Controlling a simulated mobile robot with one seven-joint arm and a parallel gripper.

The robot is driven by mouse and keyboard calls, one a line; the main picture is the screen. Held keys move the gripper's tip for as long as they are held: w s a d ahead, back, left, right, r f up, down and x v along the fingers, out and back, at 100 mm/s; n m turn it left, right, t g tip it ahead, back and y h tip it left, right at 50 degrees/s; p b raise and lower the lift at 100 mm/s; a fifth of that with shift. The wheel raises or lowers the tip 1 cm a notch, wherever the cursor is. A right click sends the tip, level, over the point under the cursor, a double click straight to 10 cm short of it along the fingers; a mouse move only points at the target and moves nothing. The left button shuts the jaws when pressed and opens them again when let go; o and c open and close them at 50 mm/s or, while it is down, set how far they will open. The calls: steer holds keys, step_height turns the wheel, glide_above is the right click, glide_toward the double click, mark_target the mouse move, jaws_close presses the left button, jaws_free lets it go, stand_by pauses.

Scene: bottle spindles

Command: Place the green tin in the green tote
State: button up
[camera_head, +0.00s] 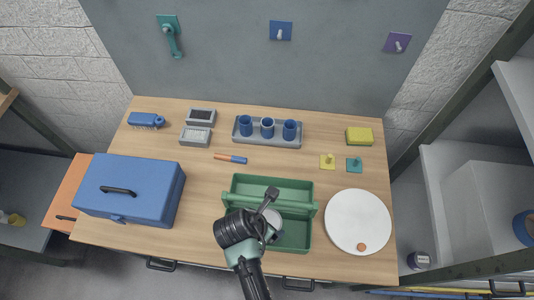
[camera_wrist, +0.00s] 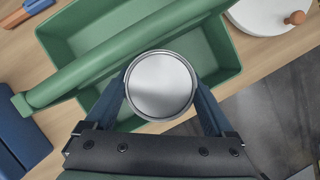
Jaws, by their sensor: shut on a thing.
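The green tote (camera_head: 305,235) is an open box with a green bar across its top, on the front middle of the wooden table. It also shows in the wrist view (camera_wrist: 228,60). A round tin with a silver top (camera_wrist: 162,85) is between my gripper's fingers (camera_wrist: 162,92); its side colour is mostly hidden. In the head view the tin (camera_head: 272,216) is partly hidden by my gripper (camera_head: 271,228). My gripper is shut on the tin, over the tote's front part beside the bar. I cannot tell how far the tin is above the tote's floor.
A blue toolbox (camera_head: 125,190) stands at the left. A white round disc (camera_head: 357,215) with a small brown knob lies close to the tote's right. A grey rack (camera_head: 267,143) with blue cups is behind. An orange-and-blue tool (camera_head: 230,158) lies behind the tote.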

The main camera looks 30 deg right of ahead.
steer(key=shift+w+f, duration=0.1)
steer(key=shift+f, duration=2)
steer(key=o, duration=1.4)
steer(key=shift+f, duration=0.15)
